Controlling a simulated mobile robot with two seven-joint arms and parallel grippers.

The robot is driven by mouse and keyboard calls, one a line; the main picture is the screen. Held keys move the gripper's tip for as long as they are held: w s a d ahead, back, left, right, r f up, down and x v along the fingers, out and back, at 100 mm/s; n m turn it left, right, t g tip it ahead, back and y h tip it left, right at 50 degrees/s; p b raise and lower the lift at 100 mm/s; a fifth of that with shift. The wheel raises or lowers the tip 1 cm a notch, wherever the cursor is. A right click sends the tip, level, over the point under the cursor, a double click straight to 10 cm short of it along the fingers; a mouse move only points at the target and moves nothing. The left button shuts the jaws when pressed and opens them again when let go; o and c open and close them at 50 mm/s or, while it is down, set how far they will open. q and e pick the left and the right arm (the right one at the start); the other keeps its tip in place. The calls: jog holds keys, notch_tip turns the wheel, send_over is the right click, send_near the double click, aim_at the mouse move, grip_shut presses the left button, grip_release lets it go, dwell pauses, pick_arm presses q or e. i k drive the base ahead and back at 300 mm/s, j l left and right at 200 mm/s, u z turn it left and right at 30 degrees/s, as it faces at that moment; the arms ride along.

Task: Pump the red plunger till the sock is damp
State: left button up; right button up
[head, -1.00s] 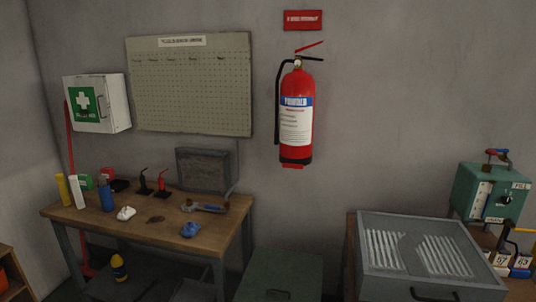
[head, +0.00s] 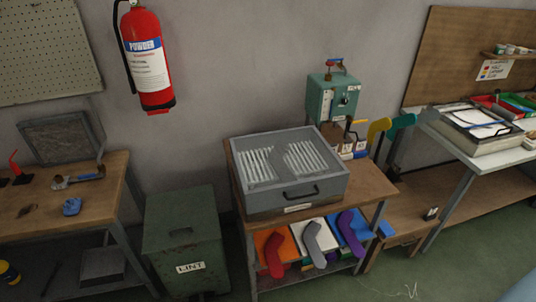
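A small red upright piece with a bent top (head: 14,167) stands at the left edge of the wooden bench; I cannot tell if it is the plunger. Red (head: 274,255), grey (head: 314,244) and purple (head: 352,232) sock-shaped pieces hang at the front of that stand's lower shelf. I cannot tell which sock is meant or whether any is damp. Neither gripper is in view.
A grey case with a slotted top (head: 290,204) sits on the middle stand. A green LINT bin (head: 185,235) stands left of it. A white-topped table (head: 490,155) with trays is at the right. Green floor (head: 400,278) is open in front.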

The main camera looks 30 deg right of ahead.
aim_at(330, 64)
jog(key=u, duration=0.25)
jog(key=l+u, duration=0.35)
jog(key=l, duration=0.15)
jog(key=k+l+u, duration=0.1)
jog(key=l+u, duration=0.25)
jog(key=k+l+u, duration=0.1)
jog(key=l, duration=0.3)
jog(key=k+l, duration=0.1)
jog(key=l, duration=0.3)
jog(key=k+l+u, duration=0.15)
jog(key=l, duration=0.25)
jog(key=k+l, duration=0.1)
jog(key=l, duration=0.25)
jog(key=k+l, duration=0.15)
jog(key=l, duration=0.2)
jog(key=k+l, duration=0.1)
jog(key=l, duration=0.25)
jog(key=k+l, duration=0.15)
jog(key=l, duration=0.2)
jog(key=k+l, duration=0.1)
jog(key=l, duration=0.3)
jog(key=u, duration=0.05)
